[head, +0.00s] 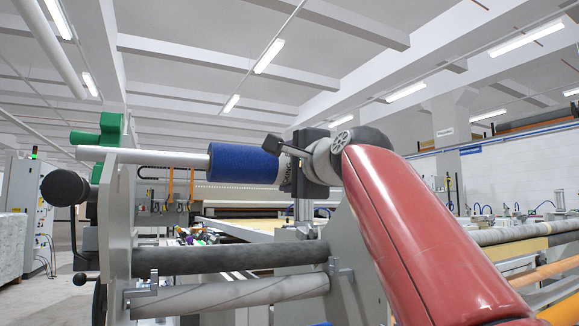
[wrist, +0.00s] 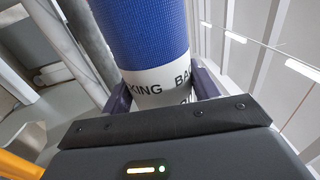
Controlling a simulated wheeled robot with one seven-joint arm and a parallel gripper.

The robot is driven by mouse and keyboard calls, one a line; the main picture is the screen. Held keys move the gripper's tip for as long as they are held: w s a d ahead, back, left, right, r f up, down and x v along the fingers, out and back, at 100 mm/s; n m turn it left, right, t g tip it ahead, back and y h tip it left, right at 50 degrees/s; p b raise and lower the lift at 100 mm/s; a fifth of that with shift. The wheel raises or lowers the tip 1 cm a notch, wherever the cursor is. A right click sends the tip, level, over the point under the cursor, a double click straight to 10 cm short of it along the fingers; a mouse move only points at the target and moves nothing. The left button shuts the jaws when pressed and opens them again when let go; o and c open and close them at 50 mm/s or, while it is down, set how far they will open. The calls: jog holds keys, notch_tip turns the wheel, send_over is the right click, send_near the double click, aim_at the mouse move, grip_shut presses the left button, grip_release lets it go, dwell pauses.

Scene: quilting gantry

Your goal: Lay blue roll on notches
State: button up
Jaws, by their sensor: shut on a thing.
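The blue roll (head: 243,163) is a thick blue sleeve lying roughly level, with a pale bare core reaching left and a white lettered band at its right end. My gripper (head: 295,168) is shut on that white band, and the wrist view shows a finger on each side of it (wrist: 160,86). The roll is above the frame's dark roller. The left side plate (head: 120,215) stands under the core's left part; I cannot tell whether the core touches it. The right side plate (head: 350,235) is partly behind my arm. The notches are not clearly visible.
A dark roller (head: 230,257) and a pale roller (head: 235,292) span the frame below the blue roll. A green part (head: 100,137) and a black round knob (head: 64,187) stand at the left plate. More long rollers (head: 515,234) extend at the right.

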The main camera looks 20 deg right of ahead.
jog(key=shift+f+b, duration=1.55)
jog(key=shift+f, duration=0.5)
jog(key=o, duration=1.5)
jog(key=shift+c, duration=0.2)
jog(key=shift+f, duration=0.15)
jog(key=b+v, duration=0.1)
jog(key=v, duration=0.7)
